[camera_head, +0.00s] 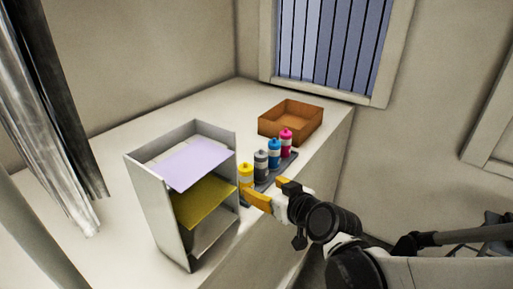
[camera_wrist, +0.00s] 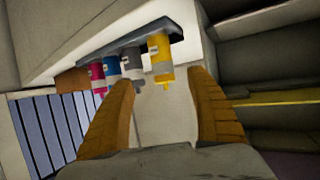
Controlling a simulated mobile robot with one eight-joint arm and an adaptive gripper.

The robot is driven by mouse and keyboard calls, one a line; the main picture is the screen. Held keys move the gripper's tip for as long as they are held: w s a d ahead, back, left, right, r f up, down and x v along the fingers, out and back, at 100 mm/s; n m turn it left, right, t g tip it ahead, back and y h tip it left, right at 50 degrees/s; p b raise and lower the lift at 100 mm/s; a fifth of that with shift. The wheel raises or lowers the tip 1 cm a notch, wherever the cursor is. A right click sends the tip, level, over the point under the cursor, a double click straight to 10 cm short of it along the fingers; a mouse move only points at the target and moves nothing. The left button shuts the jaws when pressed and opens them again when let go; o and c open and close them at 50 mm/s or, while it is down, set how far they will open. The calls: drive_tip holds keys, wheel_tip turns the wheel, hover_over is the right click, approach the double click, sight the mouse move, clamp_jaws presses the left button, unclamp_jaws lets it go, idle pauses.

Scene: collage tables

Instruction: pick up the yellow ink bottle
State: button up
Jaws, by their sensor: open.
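The yellow ink bottle (camera_head: 246,174) stands at the near left end of a row of bottles on a dark tray (camera_head: 266,181). In the wrist view the yellow bottle (camera_wrist: 160,58) shows ahead, between the tips of my two orange fingers. My gripper (camera_head: 264,191) is open and empty, close to the bottle on its right, near-edge side in the head view. In the wrist view my gripper (camera_wrist: 163,80) has a clear gap on both sides of the bottle. Whether the fingers reach around it is hard to tell.
Grey (camera_head: 261,161), blue (camera_head: 274,152) and magenta (camera_head: 286,142) bottles stand in line behind the yellow one. A shelf unit (camera_head: 160,208) with lilac and yellow sheets stands close on the left. A brown box (camera_head: 291,122) sits at the back of the white table (camera_head: 190,108).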

sight(249, 181)
drive_tip(key=b+x, duration=0.2)
drive_tip(key=x, duration=0.4)
drive_tip(key=shift+w+a+f+b, duration=0.1)
drive_tip(key=shift+a+f+b, duration=0.05)
drive_tip(key=shift+a+b, duration=0.15)
drive_tip(key=b+x, duration=0.2)
drive_tip(key=x, duration=0.2)
drive_tip(key=shift+f, duration=0.25)
drive_tip(key=shift+w+a, duration=0.2)
drive_tip(key=shift+w, duration=0.25)
drive_tip(key=c, duration=1.3)
